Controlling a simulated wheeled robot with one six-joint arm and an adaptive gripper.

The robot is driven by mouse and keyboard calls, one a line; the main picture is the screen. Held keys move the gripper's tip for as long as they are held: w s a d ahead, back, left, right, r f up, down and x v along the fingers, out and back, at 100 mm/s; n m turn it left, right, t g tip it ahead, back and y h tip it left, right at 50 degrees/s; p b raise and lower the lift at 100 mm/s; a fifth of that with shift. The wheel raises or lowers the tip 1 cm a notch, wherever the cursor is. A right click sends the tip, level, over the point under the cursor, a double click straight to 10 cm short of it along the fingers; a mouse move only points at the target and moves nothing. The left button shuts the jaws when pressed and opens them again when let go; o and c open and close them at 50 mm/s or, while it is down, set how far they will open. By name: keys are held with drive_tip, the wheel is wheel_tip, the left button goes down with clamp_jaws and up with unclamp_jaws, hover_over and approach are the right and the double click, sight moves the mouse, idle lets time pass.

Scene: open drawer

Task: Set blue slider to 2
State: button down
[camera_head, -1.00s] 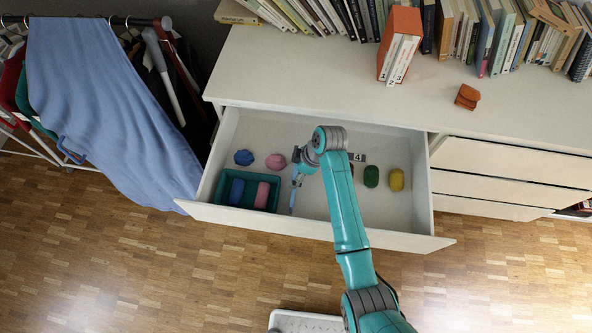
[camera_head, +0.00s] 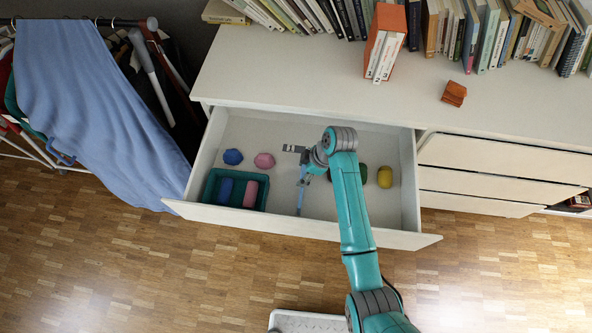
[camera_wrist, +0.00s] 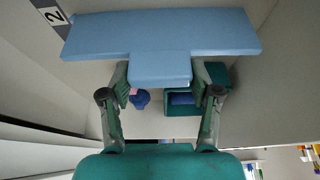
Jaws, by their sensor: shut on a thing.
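The light blue slider (camera_wrist: 160,35) is a T-shaped piece that fills the top of the wrist view. My gripper (camera_wrist: 160,82) is shut on its stem, one finger on each side. In the head view the slider (camera_head: 300,196) shows as a narrow blue strip inside the open drawer, below my gripper (camera_head: 304,175). A white label with a 2 (camera_wrist: 54,16) lies close to the slider's upper left end in the wrist view. Small label plates (camera_head: 291,148) show beside my wrist in the head view. My arm hides part of the drawer floor behind it.
The open drawer (camera_head: 300,222) also holds a teal tray (camera_head: 207,184) with a blue and a pink piece, a blue lump (camera_head: 233,157), a pink lump (camera_head: 264,160), a partly hidden dark green one (camera_head: 362,173) and a yellow one (camera_head: 384,177). Books line the dresser top.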

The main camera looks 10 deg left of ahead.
drive_tip(key=shift+d, duration=0.3)
drive_tip(key=shift+c, duration=1.2)
unclamp_jaws()
drive_tip(key=v, duration=1.2)
